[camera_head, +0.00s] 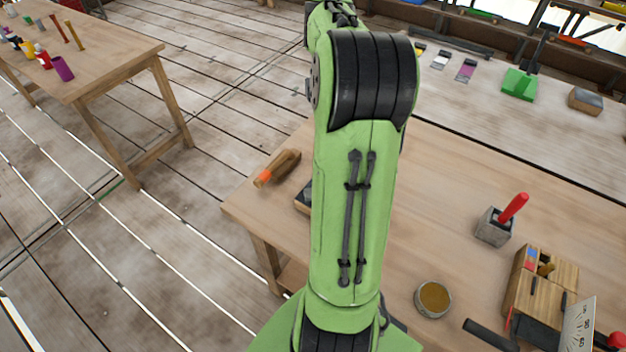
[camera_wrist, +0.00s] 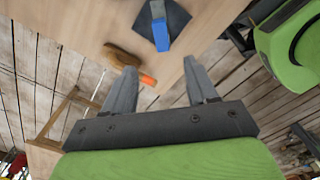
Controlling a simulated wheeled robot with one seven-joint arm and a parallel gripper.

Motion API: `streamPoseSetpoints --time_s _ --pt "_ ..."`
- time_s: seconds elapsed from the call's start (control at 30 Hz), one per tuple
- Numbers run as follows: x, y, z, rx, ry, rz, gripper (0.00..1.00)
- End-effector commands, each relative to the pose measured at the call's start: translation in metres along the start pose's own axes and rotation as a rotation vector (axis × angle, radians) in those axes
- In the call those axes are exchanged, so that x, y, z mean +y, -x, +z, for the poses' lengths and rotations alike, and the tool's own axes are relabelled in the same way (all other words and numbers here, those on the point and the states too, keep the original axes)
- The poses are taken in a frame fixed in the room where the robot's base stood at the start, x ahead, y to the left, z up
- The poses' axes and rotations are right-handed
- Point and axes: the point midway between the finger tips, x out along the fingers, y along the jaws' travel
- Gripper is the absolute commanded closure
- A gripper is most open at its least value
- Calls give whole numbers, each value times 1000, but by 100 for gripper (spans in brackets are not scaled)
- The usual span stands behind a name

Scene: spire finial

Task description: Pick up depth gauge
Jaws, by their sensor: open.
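I cannot tell for sure which item is the depth gauge. In the wrist view, a dark grey piece with a blue part (camera_wrist: 161,34) lies on the table beyond my fingers. A brown wooden tool with an orange tip (camera_wrist: 122,57) lies to its left, near the table edge. The wooden tool also shows in the head view (camera_head: 278,167), left of my arm; the dark piece (camera_head: 304,197) there is mostly hidden behind the arm. My gripper (camera_wrist: 160,68) is open and empty, fingers spread, above the table's edge area. It is hidden in the head view.
On the table's right are a grey block with a red handle (camera_head: 494,227), a round tin (camera_head: 433,299), a wooden organiser (camera_head: 540,285) and a marked card (camera_head: 580,325). Another table (camera_head: 100,70) with bottles stands left. Floor between the tables is clear.

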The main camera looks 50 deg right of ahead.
Motion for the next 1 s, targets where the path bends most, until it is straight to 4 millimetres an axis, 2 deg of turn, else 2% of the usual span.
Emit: streamPoseSetpoints --time_s 0.03,0.23,0.3,0.47,0.63,0.77,0.97,1.0 --pt "-1 -17 0 1 -1 -6 43" --pt "-2 -69 0 2 0 -6 43" --pt "-1 -82 -1 1 0 -5 43" --pt "-1 -100 -1 1 0 -3 43" --pt "-2 -132 -4 2 0 -4 43" --pt "-1 -146 -3 0 -1 -2 43" --pt "-1 -146 -3 -1 0 0 43" --pt "-1 -146 -3 -1 0 0 47"
